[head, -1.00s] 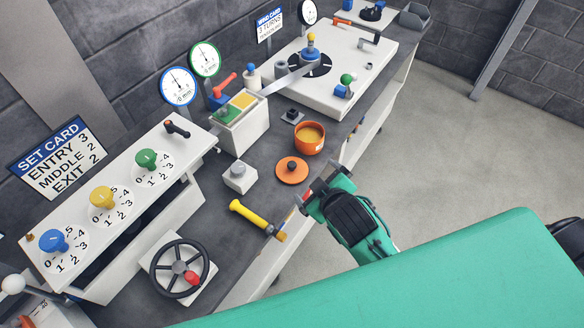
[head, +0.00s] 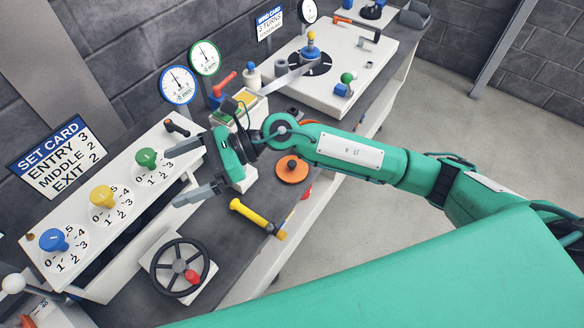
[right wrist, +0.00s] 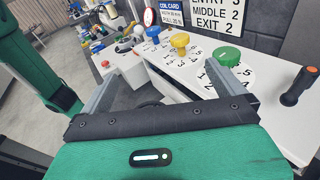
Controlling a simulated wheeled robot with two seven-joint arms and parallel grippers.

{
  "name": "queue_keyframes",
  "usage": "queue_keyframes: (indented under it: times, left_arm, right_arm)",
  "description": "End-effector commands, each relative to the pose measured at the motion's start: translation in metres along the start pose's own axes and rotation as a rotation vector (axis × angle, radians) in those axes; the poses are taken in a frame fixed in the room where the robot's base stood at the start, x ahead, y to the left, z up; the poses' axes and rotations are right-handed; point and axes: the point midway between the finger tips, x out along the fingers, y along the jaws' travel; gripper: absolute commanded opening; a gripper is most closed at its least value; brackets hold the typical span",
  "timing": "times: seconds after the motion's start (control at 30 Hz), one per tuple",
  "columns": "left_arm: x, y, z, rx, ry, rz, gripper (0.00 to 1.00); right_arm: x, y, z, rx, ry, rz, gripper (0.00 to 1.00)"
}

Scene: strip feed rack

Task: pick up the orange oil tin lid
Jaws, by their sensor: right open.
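The orange oil tin is hidden behind my right arm. In the right wrist view the open fingers (right wrist: 178,92) frame the dial panel, and no lid shows. My left gripper is not in view.
The dial panel (head: 60,215) has blue, yellow and green knobs. A yellow-handled tool (head: 252,214) lies at the bench's front edge. A handwheel (head: 178,270) stands at the lower left. Gauges (head: 178,85) and a white plate machine (head: 350,65) stand farther back.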

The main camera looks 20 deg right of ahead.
Motion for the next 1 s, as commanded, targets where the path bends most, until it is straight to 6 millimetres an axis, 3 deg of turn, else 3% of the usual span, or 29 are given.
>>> queue_keyframes:
  times: [0.1,0.17,0.3,0.5,0.6,0.77,1.0]
  left_arm:
    - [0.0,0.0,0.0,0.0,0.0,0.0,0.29]
    - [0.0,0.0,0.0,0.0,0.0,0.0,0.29]
    - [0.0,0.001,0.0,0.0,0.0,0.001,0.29]
    - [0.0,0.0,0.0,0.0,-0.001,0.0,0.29]
    - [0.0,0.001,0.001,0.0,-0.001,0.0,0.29]
    - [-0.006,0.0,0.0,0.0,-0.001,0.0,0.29]
    - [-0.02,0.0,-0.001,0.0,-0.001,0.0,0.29]
  right_arm:
    - [-0.024,-0.017,-0.05,-0.226,0.342,0.088,1.0]
    - [-0.044,-0.028,-0.071,-0.314,0.503,0.129,1.0]
    - [-0.107,-0.059,-0.109,-0.459,0.868,0.219,1.0]
    - [-0.201,-0.096,-0.124,-0.534,1.273,0.314,1.0]
    - [-0.227,-0.104,-0.123,-0.535,1.375,0.339,1.0]
    - [-0.238,-0.108,-0.135,-0.531,1.423,0.354,1.0]
    - [-0.231,-0.111,-0.181,-0.531,1.42,0.355,1.0]
